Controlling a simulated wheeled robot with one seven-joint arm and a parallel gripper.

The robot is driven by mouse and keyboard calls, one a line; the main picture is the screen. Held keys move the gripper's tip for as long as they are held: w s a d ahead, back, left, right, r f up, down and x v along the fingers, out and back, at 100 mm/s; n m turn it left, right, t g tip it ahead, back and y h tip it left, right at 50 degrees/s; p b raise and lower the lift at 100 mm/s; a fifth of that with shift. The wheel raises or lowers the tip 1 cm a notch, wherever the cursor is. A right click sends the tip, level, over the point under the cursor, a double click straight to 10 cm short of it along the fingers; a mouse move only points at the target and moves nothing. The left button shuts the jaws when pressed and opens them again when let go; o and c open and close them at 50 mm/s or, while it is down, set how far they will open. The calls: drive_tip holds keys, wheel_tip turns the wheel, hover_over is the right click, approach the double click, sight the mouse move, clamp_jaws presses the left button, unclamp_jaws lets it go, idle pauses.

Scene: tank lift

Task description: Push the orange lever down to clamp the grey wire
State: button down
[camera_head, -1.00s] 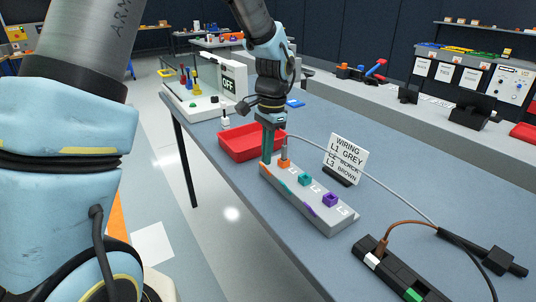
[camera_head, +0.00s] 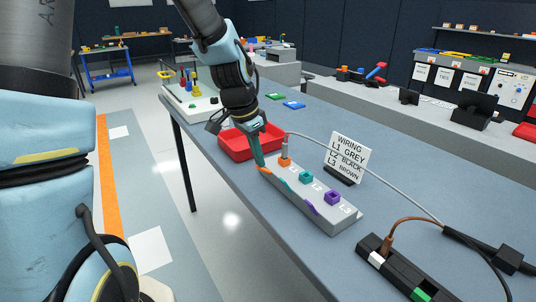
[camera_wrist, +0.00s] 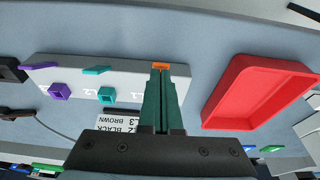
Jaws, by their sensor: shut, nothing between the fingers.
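The grey terminal block (camera_head: 345,217) stands on the table with an orange, a teal and a purple socket in a row. The grey wire (camera_head: 350,168) runs to a metal end standing upright in the orange socket (camera_head: 284,162). The orange lever (camera_head: 265,170) is at the block's far left end, largely hidden by my fingers; it also shows in the wrist view (camera_wrist: 160,66) right at the fingertips. My gripper (camera_head: 259,164) is shut and empty, tilted, with its green fingertips at this lever. Whether they touch, and the lever's exact angle, I cannot tell.
The teal lever (camera_head: 286,185) and purple lever (camera_head: 312,209) are beside it on the block's near side. A red tray (camera_head: 235,147) is just behind my gripper. A wiring sign (camera_head: 348,155) stands behind the block. A black strip with a brown wire (camera_head: 405,222) is at right.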

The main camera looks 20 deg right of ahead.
drive_tip(key=shift+s+a+f+b, duration=0.2)
drive_tip(key=shift+a+f+b, duration=0.1)
drive_tip(key=shift+a+f, duration=0.5)
drive_tip(key=shift+r, duration=0.1)
drive_tip(key=shift+d, duration=0.15)
drive_tip(key=shift+w+d, duration=0.2)
drive_tip(key=shift+d, duration=0.4)
drive_tip(key=shift+r, duration=0.15)
